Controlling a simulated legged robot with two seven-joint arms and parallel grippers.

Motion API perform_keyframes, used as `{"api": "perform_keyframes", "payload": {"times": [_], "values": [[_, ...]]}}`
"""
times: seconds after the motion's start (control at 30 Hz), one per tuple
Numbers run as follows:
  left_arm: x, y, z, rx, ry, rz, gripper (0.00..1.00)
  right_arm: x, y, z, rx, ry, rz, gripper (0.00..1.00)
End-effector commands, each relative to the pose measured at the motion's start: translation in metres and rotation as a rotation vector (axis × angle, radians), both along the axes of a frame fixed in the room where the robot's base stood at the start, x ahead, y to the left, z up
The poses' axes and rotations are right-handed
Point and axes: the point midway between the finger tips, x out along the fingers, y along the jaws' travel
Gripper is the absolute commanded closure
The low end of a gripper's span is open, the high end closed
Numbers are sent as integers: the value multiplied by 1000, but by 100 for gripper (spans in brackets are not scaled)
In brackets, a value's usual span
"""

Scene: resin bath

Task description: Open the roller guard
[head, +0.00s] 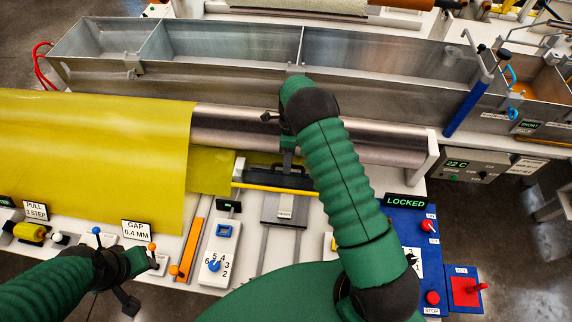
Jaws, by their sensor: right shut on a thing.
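The steel roller (222,125) runs across the middle of the head view, with its centre hidden by my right arm. Just in front of it lies a dark bar with a yellow front edge (262,188), which looks like the roller guard; it sits low. My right gripper (288,152) points down and is shut on the dark handle at the back of this bar. A sign reading LOCKED (405,202) stands over the blue control panel at the right. My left gripper (128,301) is low at the left, above the front panel, and its jaws are unclear.
A yellow sheet (95,150) covers the left side. A long steel trough (225,45) lies behind the roller. Small levers, a numbered dial plate (216,252) and a GAP 0.4 MM sign (136,231) line the front. A red stop button (432,298) is at the right.

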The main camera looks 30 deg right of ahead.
Motion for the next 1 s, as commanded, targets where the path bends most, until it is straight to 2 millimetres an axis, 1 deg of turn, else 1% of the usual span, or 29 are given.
{"api": "perform_keyframes", "payload": {"times": [0.03,0.07,0.1,0.2,0.53,1.0], "values": [[0,0,-1,0,0,0,64,9,-11,0,-25,-31,-3,100],[0,0,-1,0,0,0,64,9,-11,0,-25,-32,-3,82],[0,0,-1,0,0,0,64,9,-12,0,-26,-33,-3,76],[0,0,-1,0,0,0,64,8,-11,1,-25,-33,-3,66],[0,0,-1,0,0,0,64,7,-5,2,-28,-29,-1,66],[0,0,0,0,0,0,64,8,-3,2,-24,-31,-1,66]]}}
